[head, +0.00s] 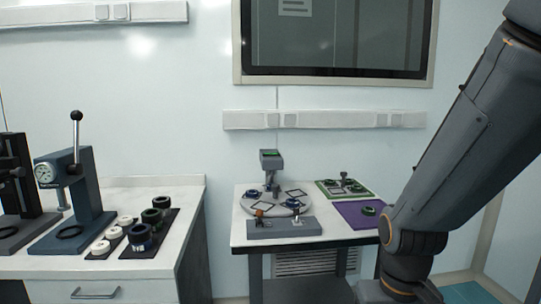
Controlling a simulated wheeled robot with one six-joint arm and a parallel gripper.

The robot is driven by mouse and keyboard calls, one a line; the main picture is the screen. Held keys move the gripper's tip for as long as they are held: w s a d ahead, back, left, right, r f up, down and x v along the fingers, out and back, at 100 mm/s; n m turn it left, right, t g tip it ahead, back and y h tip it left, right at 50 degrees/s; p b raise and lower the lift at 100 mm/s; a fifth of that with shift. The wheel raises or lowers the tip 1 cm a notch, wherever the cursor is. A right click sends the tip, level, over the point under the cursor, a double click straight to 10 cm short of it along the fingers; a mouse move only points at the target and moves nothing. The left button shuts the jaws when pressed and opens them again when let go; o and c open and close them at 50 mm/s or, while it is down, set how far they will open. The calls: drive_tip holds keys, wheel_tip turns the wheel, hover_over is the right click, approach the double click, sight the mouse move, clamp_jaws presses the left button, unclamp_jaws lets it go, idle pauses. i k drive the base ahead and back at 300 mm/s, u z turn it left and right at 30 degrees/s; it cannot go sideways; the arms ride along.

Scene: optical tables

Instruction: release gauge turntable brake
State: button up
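On this base are a small orange piece (261,213) at the left and a small white lever-like piece (297,219) at the right. I cannot tell which of them is the brake or how it is set. My arm fills the right side, but my gripper is out of view.
A purple mat (358,214) and a green tray (340,185) with small parts lie right of the turntable. Left, across a gap, a bench (178,213) carries a blue press (80,200) with a dial and black trays of rings. A window and wall lie behind.

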sight(259, 213)
drive_tip(key=u, duration=0.4)
drive_tip(key=i, duration=1.05)
drive_tip(key=u, duration=0.4)
